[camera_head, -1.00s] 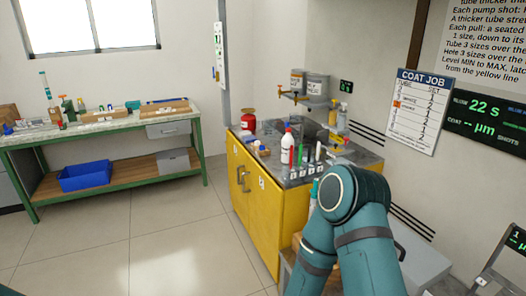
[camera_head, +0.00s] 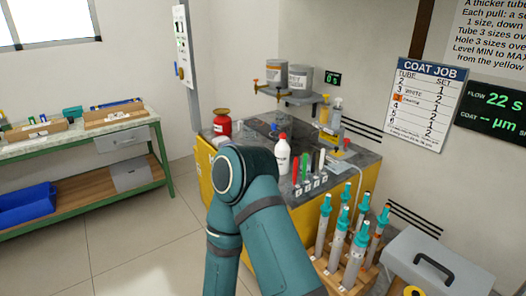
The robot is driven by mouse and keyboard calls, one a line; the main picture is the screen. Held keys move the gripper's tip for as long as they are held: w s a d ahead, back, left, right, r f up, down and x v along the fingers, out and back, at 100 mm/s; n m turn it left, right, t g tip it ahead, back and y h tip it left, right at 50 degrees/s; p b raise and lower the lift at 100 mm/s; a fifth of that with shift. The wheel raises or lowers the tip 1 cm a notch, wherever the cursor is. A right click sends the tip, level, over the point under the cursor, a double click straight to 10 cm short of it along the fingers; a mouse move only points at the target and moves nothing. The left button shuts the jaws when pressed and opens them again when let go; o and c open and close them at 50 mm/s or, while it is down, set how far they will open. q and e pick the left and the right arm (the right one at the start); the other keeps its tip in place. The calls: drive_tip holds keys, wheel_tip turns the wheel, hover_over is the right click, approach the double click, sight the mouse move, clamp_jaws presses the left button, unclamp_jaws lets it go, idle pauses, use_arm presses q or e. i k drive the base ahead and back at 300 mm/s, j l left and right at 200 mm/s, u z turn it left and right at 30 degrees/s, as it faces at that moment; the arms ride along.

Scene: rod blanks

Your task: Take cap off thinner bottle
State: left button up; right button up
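A white bottle with a red cap (camera_head: 283,153) stands upright on the grey top of the yellow cabinet. It looks like the thinner bottle, but its label is too small to read. The cap is on it. One of my teal arms rises from the bottom middle, in front of the cabinet's left part. Its bent joint covers part of the worktop left of the bottle. Neither gripper shows.
A red can (camera_head: 222,126) stands left of the bottle, and coloured tubes (camera_head: 304,168) stand at the worktop's front. A wooden rack of teal-topped cylinders (camera_head: 346,243) and a grey case (camera_head: 440,262) are at right. Grey pots (camera_head: 300,77) sit above. Floor at left is clear.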

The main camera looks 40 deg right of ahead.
sight(282, 149)
drive_tip(key=i, duration=2.95)
drive_tip(key=i+z, duration=0.1)
drive_tip(key=z, duration=0.35)
drive_tip(key=i+z, duration=0.1)
drive_tip(key=z, duration=0.4)
drive_tip(key=i+j+z, duration=0.1)
drive_tip(key=z, duration=0.35)
